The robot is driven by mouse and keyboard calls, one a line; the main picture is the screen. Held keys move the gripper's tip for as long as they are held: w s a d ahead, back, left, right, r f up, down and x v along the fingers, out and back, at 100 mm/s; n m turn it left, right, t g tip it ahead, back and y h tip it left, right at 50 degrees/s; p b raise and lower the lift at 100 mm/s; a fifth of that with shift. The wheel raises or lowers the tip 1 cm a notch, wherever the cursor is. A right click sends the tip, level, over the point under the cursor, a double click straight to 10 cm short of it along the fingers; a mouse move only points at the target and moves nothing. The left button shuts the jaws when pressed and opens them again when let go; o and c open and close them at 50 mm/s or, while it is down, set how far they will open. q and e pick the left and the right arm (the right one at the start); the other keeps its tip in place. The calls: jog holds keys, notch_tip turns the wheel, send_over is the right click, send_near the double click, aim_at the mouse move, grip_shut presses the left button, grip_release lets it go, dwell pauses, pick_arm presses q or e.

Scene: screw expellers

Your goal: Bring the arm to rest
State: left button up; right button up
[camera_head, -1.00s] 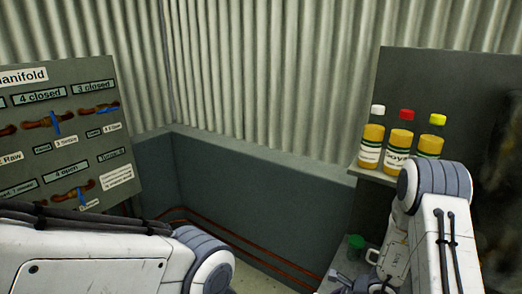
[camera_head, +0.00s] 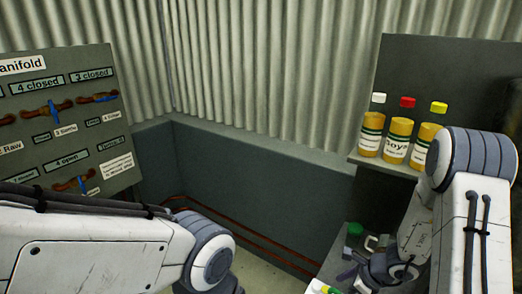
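My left arm (camera_head: 110,250) comes in from the left and crosses the lower left of the head view; its gripper is out of the frame. My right arm (camera_head: 462,215) stands at the lower right, with its elbow in front of the wall panel and its forearm bent down. The dark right gripper (camera_head: 368,270) is low, over or close to the grey lower surface. Its fingers are small and partly hidden, so I cannot tell whether it is open or whether it holds anything.
Three oil bottles with white (camera_head: 371,128), red (camera_head: 398,135) and yellow (camera_head: 428,140) caps stand on a shelf at right. A green-capped item (camera_head: 354,229) and a white-and-green item (camera_head: 322,287) are low near the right gripper. A manifold board (camera_head: 70,125) stands at left.

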jog(key=x, duration=0.7)
jog(key=shift+n+g, duration=0.3)
jog(key=shift+n, duration=0.4)
jog(key=r, duration=0.3)
jog(key=r+p, duration=0.1)
jog(key=r, duration=0.3)
jog(key=a+r, duration=0.1)
jog(key=r, duration=0.2)
jog(key=shift+w+r, duration=0.15)
jog(key=shift+r, duration=0.2)
jog(key=a+n, duration=0.1)
jog(key=n+g, duration=0.1)
jog(key=shift+w+a+r+n+y, duration=0.2)
jog(key=shift+w+a+n+y, duration=0.05)
jog(key=shift+a+n+y, duration=0.15)
jog(key=d+n+g+h, duration=0.1)
jog(key=n+g+h, duration=0.1)
jog(key=n, duration=0.5)
jog(key=s+d+r+n+g+h, duration=0.1)
jog(key=n+g+h, duration=0.1)
jog(key=n, duration=0.4)
jog(key=s+d+n+g+h, duration=0.1)
jog(key=n+g, duration=0.2)
jog(key=n, duration=0.4)
jog(key=shift+d+r+n+g+h, duration=0.15)
jog(key=shift+d+n+g+h, duration=0.15)
jog(key=shift+g+h, duration=0.1)
jog(key=shift+a, duration=0.1)
